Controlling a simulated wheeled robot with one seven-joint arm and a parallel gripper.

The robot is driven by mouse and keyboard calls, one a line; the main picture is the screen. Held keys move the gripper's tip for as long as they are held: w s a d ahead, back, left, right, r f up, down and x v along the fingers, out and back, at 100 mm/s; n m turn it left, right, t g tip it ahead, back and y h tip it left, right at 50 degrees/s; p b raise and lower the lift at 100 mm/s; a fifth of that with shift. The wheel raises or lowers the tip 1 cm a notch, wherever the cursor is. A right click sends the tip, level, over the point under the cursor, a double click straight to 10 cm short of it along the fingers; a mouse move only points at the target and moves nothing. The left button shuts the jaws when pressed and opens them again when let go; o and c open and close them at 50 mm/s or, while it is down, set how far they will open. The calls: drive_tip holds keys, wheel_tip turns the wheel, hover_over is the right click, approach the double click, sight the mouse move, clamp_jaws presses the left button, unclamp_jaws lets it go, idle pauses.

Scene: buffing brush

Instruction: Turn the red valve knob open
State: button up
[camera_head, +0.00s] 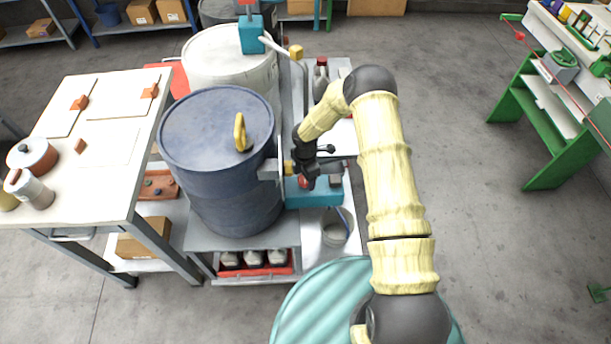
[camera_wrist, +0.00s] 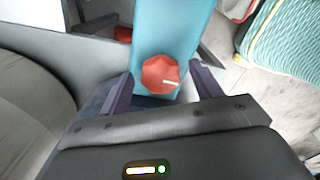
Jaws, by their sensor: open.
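The red valve knob (camera_wrist: 161,74) sits on a teal housing (camera_wrist: 165,30) in the wrist view. It is a faceted knob with a pale mark near its right side. My gripper (camera_wrist: 160,88) is open, with one dark finger to the left of the knob and one to the right. Gaps show between the fingers and the knob, and I cannot tell the exact depth. In the head view the knob (camera_head: 304,182) is a small red patch, partly hidden by my gripper (camera_head: 308,180), on the teal housing (camera_head: 318,197) beside the blue drum.
A blue drum (camera_head: 215,145) with a yellow handle stands just left of my gripper, with a white drum (camera_head: 228,60) behind it. A white-topped table (camera_head: 105,140) is at the left and a green bench (camera_head: 540,110) at the right. Open floor (camera_head: 460,200) lies between my arm and the bench.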

wheel_tip(320, 180, up, 17)
drive_tip(key=shift+r, duration=0.2)
idle(0.4)
idle(0.3)
drive_tip(key=s+d+r+m+t+p, duration=0.1)
drive_tip(key=s+d+r+m+p, duration=0.3)
drive_tip(key=s+r+m, duration=0.7)
drive_tip(key=s+d+r+m+t+p, duration=0.1)
drive_tip(key=s+d+r+m+p, duration=0.2)
drive_tip(key=s+d+r+m, duration=0.4)
drive_tip(key=s+r+m, duration=0.4)
drive_tip(key=r+m, duration=0.1)
drive_tip(key=shift+s+d+t+p, duration=0.2)
drive_tip(key=shift+t+p, duration=0.1)
drive_tip(key=shift+p, duration=0.05)
